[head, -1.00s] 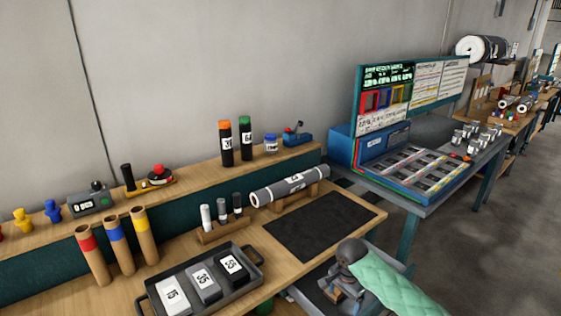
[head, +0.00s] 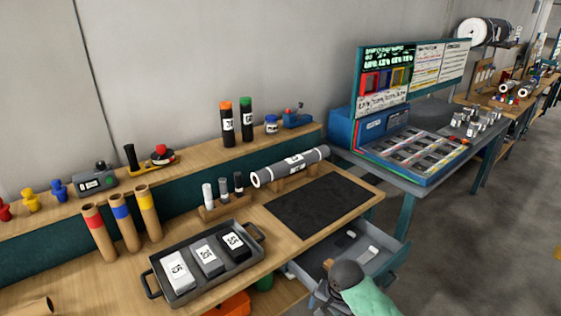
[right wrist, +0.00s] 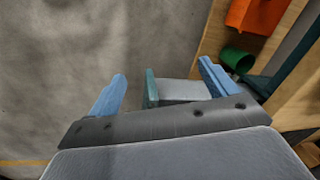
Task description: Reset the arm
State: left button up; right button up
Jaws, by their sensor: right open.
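My right arm (head: 347,275), with a dark grey joint and a pale green sleeve, is at the bottom of the head view, in front of the open drawer (head: 378,262). Its fingers cannot be made out clearly there. In the right wrist view my right gripper (right wrist: 162,70) shows two blue fingers spread wide apart, with nothing held. A grey, teal-edged piece, seemingly the drawer (right wrist: 183,90), appears between and beyond the fingers. My left gripper is not in view.
A grey roll (head: 293,164) rests on a wooden stand beside a dark mat (head: 318,207). A black-rimmed tray (head: 240,262) holds labelled grey boxes. An orange bin (right wrist: 252,15) and a green cylinder (right wrist: 237,58) are near the right gripper. Grey floor (head: 470,250) is open at right.

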jog(key=s+n+t, duration=0.1)
jog(key=s+n, duration=0.3)
jog(key=s, duration=0.8)
jog(key=s+d+r+n+t+h, duration=0.1)
jog(key=s+d+n, duration=0.1)
jog(key=s+d, duration=0.35)
jog(key=s+d+n, duration=0.2)
jog(key=s, duration=0.7)
jog(key=s+a+f+x, duration=0.1)
jog(key=s+x, duration=0.2)
jog(key=x, duration=1.8)
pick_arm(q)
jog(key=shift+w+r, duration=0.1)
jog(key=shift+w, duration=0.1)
pick_arm(e)
jog(key=s+f, duration=0.4)
jog(key=f, duration=0.8)
jog(key=s+f+g, duration=0.1)
jog(key=s+f, duration=0.3)
jog(key=f, duration=0.8)
jog(key=shift+a, duration=0.5)
jog(key=shift+g, duration=0.3)
